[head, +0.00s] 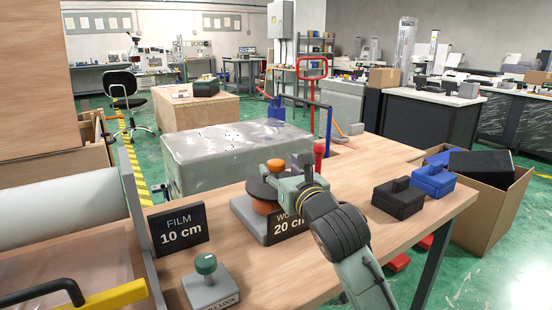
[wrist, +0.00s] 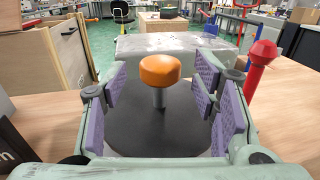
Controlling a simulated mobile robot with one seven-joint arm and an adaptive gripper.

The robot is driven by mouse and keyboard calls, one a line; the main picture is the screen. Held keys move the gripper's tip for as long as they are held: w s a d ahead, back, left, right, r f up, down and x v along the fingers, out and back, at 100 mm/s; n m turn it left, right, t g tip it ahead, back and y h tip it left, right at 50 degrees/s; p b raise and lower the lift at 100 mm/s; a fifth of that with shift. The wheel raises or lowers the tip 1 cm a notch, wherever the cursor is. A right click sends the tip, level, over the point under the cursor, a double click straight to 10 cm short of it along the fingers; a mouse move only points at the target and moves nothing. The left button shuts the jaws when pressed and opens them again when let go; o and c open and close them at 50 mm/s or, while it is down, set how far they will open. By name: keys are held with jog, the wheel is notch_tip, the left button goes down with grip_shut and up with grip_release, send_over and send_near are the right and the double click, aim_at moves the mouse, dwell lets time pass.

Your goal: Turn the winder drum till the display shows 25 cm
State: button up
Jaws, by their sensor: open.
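The winder drum (head: 261,188) stands on a grey base on the wooden bench, with a black disc and an orange body partly hidden by my gripper. Its display (head: 289,225) reads 20 cm; the label above is cut off by my arm. In the wrist view, an orange knob (wrist: 160,70) stands upright on a grey post above the black disc (wrist: 158,130). My gripper (head: 289,172) is at the drum's top. In the wrist view, its purple-padded fingers (wrist: 160,92) are open on either side of the knob and post, with gaps visible.
A second display (head: 180,229) reads FILM 10 cm beside a white roll (head: 60,208). A green-knobbed lock block (head: 206,280) sits in front. A red post (wrist: 262,66) rises close right of my gripper. Black (head: 398,200) and blue (head: 433,181) blocks stand right.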

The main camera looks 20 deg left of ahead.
jog(key=shift+p+x, duration=0.4)
jog(key=shift+x, duration=1.5)
jog(key=shift+c, duration=0.5)
grip_shut()
